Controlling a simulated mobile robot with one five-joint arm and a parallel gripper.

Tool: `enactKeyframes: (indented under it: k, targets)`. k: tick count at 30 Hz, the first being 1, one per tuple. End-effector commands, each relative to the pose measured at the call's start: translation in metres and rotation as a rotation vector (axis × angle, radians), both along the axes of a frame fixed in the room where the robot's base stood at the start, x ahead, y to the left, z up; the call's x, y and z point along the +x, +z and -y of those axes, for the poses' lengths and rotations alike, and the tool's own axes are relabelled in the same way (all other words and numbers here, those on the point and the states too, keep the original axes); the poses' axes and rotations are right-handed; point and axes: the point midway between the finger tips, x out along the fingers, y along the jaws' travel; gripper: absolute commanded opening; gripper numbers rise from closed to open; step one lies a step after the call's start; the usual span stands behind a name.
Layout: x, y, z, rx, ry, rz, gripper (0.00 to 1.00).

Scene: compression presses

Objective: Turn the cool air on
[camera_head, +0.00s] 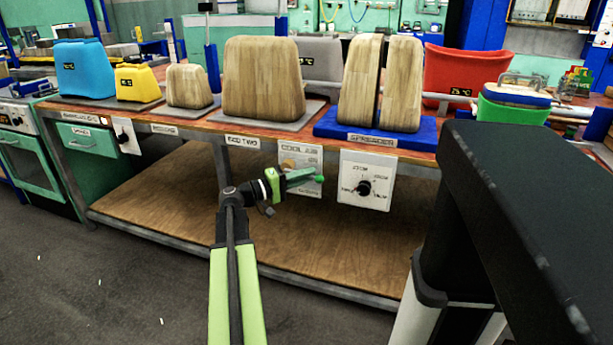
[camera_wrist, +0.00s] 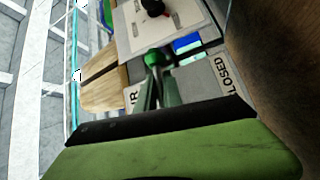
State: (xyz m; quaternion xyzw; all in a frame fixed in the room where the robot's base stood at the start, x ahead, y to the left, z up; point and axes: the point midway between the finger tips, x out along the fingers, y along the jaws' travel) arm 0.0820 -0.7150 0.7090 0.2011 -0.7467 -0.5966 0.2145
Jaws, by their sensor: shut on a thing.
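The cool air panel (camera_head: 313,158) is a pale plate on the front edge of the bench, with its label partly readable. In the wrist view, the panel (camera_wrist: 207,75) shows the word "CLOSED" and part of "AIR". My gripper (camera_head: 314,178) is in front of the panel's lower part, its dark green fingers pointing right. It also shows in the wrist view (camera_wrist: 155,68). The fingers are closed together on a small round green handle (camera_wrist: 153,57) at their tips. My gripper hides much of how the handle joins the panel.
A panel with a black dial (camera_head: 364,188) is just right of the cool air panel. Wooden press blocks (camera_head: 263,75) stand above on the bench. A lower wooden shelf (camera_head: 180,205) runs beneath. The dark floor (camera_head: 80,290) at front left is clear.

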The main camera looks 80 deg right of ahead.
Motion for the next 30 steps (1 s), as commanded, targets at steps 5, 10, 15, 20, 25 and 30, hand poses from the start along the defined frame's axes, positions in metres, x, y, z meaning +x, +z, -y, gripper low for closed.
enactKeyframes:
  k: [5,10,15,20,25,30]
  targets:
    - [0.000,0.004,0.000,0.018,0.001,-0.096,0.00]
    - [0.000,0.008,0.000,0.019,0.001,-0.101,0.00]
    - [0.000,0.008,0.000,0.019,0.000,-0.101,0.26]
    - [-0.001,0.008,0.000,0.019,0.000,-0.099,0.32]
    - [0.000,0.007,0.000,0.019,-0.001,-0.099,0.32]
    - [0.017,0.003,-0.012,0.019,0.003,-0.098,0.32]
